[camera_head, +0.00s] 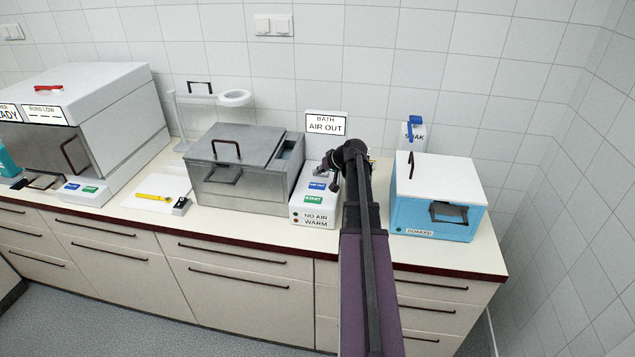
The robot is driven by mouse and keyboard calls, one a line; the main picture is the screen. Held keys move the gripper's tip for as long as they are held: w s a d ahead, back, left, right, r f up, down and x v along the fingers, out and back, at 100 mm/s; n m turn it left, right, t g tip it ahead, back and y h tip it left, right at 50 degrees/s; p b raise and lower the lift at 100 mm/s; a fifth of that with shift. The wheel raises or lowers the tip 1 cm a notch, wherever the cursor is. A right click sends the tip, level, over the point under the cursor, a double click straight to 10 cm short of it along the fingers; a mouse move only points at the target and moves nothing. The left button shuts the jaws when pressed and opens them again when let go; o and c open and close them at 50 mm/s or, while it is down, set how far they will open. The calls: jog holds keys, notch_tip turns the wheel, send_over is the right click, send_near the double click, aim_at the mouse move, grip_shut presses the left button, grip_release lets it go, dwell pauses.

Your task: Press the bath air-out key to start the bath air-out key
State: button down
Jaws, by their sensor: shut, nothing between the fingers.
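The bath control box (300,205) is white and stands on the counter, right of the grey metal bath. The sign above it (326,124) reads "BATH AIR OUT". On its sloping top are a blue key (317,186) with small white lettering and a green key (313,198) that seems to read "START". Its front reads "NO AIR WARM" beside small lamps. My gripper (333,184) is shut and empty, over the upper right of the box near the blue key. I cannot tell whether it touches the box. My arm hides the box's right side.
The grey metal bath (215,190) with a lidded top stands close on the left. A large white and grey machine (125,110) is far left. The tiled wall closes the back.

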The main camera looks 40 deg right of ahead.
jog(key=shift+r+p, duration=0.8)
jog(key=shift+r, duration=0.25)
jog(key=shift+s+f, duration=0.1)
